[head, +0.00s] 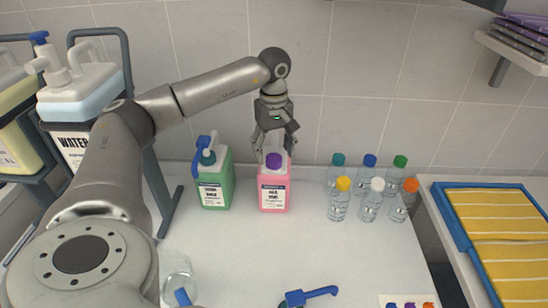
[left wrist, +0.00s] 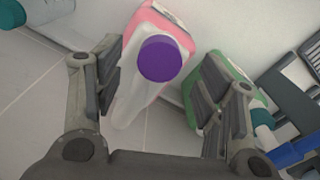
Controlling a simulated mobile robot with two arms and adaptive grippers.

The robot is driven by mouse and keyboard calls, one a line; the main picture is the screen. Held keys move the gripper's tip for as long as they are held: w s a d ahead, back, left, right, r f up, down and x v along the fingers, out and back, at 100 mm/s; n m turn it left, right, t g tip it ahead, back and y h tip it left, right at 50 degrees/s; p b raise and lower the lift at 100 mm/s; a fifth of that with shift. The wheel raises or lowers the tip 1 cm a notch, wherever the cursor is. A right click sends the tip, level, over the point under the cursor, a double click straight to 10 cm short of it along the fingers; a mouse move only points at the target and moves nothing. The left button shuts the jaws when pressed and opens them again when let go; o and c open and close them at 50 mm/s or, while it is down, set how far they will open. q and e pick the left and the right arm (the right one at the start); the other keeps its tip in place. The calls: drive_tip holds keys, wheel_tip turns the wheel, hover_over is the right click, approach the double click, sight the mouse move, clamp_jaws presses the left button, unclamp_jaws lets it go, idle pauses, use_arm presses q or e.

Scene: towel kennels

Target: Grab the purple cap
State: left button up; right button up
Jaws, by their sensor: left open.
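The purple cap (head: 273,160) sits on top of a pink jug (head: 274,195) with a white label, standing against the back wall in the head view. My left gripper (head: 274,145) is directly above the jug, pointing down, with its fingers spread. In the left wrist view, the purple cap (left wrist: 160,58) lies ahead of and between the two open fingers of my left gripper (left wrist: 158,95), apart from both as far as I can see. The jug's whitish handle part also shows between the fingers. My right gripper is not in view.
A green jug (head: 214,190) with a teal cap and blue part stands just left of the pink jug. Several small clear bottles (head: 370,205) with coloured caps stand to the right. A blue tool (head: 310,296) lies at the front. The table's middle is clear.

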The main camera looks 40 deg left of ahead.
use_arm(q)
drive_tip(key=shift+f, duration=1.25)
drive_tip(key=c, duration=0.8)
drive_tip(key=shift+o, duration=0.2)
drive_tip(key=shift+r, duration=0.2)
